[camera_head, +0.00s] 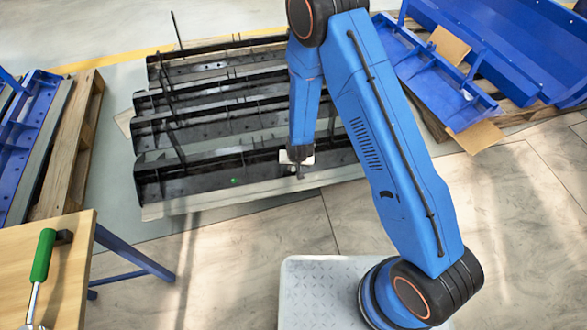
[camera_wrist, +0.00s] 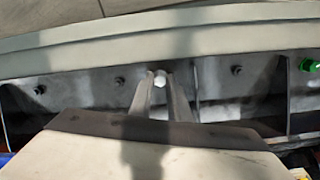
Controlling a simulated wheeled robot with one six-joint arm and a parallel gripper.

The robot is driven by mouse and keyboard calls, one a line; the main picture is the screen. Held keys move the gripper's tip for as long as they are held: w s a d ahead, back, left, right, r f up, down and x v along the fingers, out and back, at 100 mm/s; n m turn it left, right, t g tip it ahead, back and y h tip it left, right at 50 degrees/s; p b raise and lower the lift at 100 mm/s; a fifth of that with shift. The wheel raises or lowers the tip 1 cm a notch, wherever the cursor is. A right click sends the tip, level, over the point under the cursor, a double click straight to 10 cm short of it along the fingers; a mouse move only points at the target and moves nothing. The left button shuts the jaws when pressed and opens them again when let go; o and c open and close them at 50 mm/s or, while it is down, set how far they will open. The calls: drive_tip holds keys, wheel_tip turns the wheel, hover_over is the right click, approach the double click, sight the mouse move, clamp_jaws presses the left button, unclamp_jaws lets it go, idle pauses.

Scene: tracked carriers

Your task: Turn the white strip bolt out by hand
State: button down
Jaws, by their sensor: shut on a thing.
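The white bolt (camera_wrist: 160,80) sits on the side of a black ribbed beam, just under its pale strip (camera_wrist: 100,38). In the wrist view my gripper (camera_wrist: 160,87) has its two fingers on either side of the bolt head, closed on it. In the head view my gripper (camera_head: 299,174) is at the near black beam (camera_head: 200,180), toward its right part. There the gripper hides the white bolt. A green bolt (camera_wrist: 308,65) stands apart to the right in the wrist view; a green spot also shows in the head view (camera_head: 234,180).
Dark bolts (camera_wrist: 120,81) and a paler grey one (camera_wrist: 237,70) sit in the same row. Several black beams (camera_head: 220,90) lie behind. Blue parts (camera_head: 430,80) stand on the right. A wooden bench (camera_head: 70,255) with a green-handled tool (camera_head: 43,255) is at the lower left.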

drive_tip(key=n, duration=0.6)
drive_tip(key=shift+n, duration=0.4)
drive_tip(key=n, duration=0.6)
drive_tip(key=shift+n, duration=2)
drive_tip(key=n, duration=0.9)
drive_tip(key=shift+n, duration=0.3)
